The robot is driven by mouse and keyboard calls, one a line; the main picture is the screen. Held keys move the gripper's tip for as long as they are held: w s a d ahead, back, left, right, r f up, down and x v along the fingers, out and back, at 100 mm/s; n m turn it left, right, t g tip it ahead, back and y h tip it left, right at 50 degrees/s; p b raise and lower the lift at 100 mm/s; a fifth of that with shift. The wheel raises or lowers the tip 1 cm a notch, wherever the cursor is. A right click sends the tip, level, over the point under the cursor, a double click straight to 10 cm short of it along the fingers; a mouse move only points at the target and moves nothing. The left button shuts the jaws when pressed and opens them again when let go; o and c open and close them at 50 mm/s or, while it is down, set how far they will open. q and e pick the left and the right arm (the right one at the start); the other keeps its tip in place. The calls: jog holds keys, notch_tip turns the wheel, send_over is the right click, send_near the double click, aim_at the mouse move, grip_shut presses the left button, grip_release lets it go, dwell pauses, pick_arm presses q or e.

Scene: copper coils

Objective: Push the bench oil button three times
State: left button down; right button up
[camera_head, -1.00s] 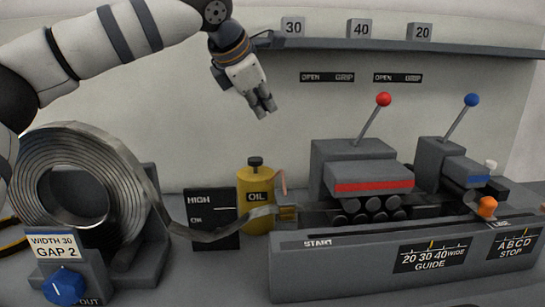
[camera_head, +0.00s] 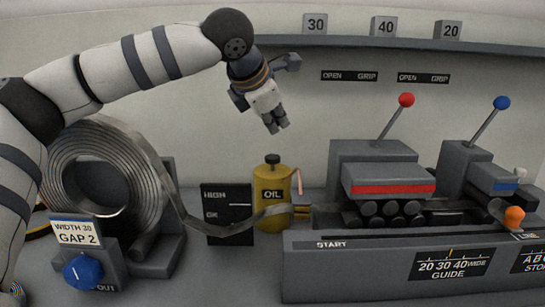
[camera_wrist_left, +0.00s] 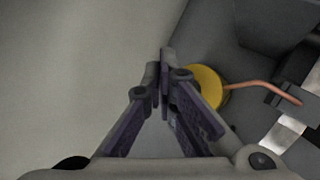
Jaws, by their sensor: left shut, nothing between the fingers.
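The yellow oil can (camera_head: 271,205), labelled OIL, stands on the bench with a black button (camera_head: 272,158) on its top. My left gripper (camera_head: 277,127) points down, just above the button with a small gap in the head view. Its fingers are shut and hold nothing. In the left wrist view the shut fingertips (camera_wrist_left: 165,55) are beside the can's yellow top (camera_wrist_left: 208,82) and partly cover it. I cannot make out the button clearly there. My right gripper is not in view.
A copper-coloured spout (camera_wrist_left: 265,90) sticks out from the can. A black HIGH/OK gauge board (camera_head: 227,215) stands left of it. A metal strip (camera_head: 190,217) runs from the coil (camera_head: 70,165) in front of the can toward the grey machine (camera_head: 380,265) at right.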

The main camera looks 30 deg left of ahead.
aim_at(275, 157)
pick_arm(q)
jog(key=shift+f, duration=1.75)
jog(key=shift+f, duration=0.15)
jog(key=shift+f, duration=0.3)
jog(key=shift+f, duration=1)
dwell(0.9)
jog(key=shift+r, duration=1.4)
jog(key=shift+r, duration=2.55)
